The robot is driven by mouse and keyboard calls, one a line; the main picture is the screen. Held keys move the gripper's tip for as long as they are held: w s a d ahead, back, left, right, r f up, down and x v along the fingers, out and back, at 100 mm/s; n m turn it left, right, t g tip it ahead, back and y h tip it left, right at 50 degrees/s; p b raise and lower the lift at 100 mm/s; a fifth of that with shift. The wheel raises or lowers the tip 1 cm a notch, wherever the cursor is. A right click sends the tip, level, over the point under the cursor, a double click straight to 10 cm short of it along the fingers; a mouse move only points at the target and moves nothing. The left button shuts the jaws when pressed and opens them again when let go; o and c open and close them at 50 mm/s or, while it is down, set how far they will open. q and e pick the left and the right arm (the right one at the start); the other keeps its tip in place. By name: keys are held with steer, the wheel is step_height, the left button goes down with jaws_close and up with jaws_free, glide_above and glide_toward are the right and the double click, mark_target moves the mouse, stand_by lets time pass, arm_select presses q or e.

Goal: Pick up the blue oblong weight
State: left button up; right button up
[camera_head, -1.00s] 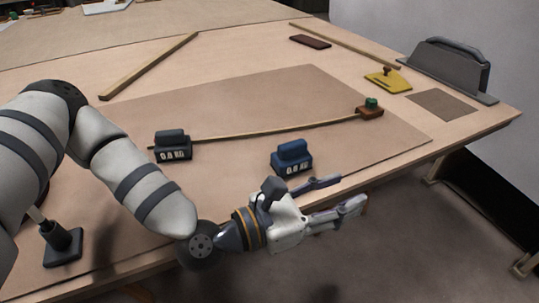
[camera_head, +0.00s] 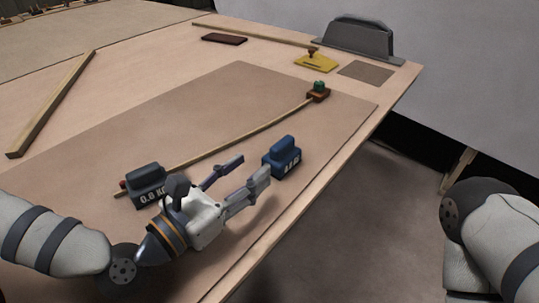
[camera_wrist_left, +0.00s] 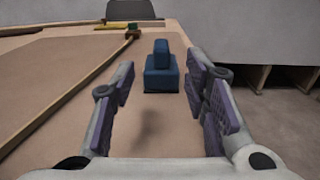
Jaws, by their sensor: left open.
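The blue oblong weight (camera_head: 282,160) stands upright on the brown mat (camera_head: 237,88) near the table's right edge. It has a raised grip bar on top and pale lettering on its side. My left gripper (camera_head: 246,172) is open and empty, low over the mat, with its fingers pointing toward the weight and stopping short of it. In the left wrist view the blue weight (camera_wrist_left: 161,72) stands ahead, between the lines of the two open fingers (camera_wrist_left: 163,92). My right arm shows at the right edge, but its gripper is out of view.
A dark grey weight (camera_head: 147,188) stands just left of my left gripper. A thin wooden strip (camera_head: 245,135) runs behind both weights to a brown block with a green top (camera_head: 318,92). A yellow plate (camera_head: 316,62) and a grey holder (camera_head: 354,40) lie farther back.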

mark_target(283, 142)
arm_select(q)
steer(key=x, duration=1)
steer(key=shift+w+d+p, duration=0.15)
steer(key=shift+d+p, duration=0.05)
steer(key=shift+p, duration=0.1)
jaws_close()
steer(key=shift+r, duration=0.15)
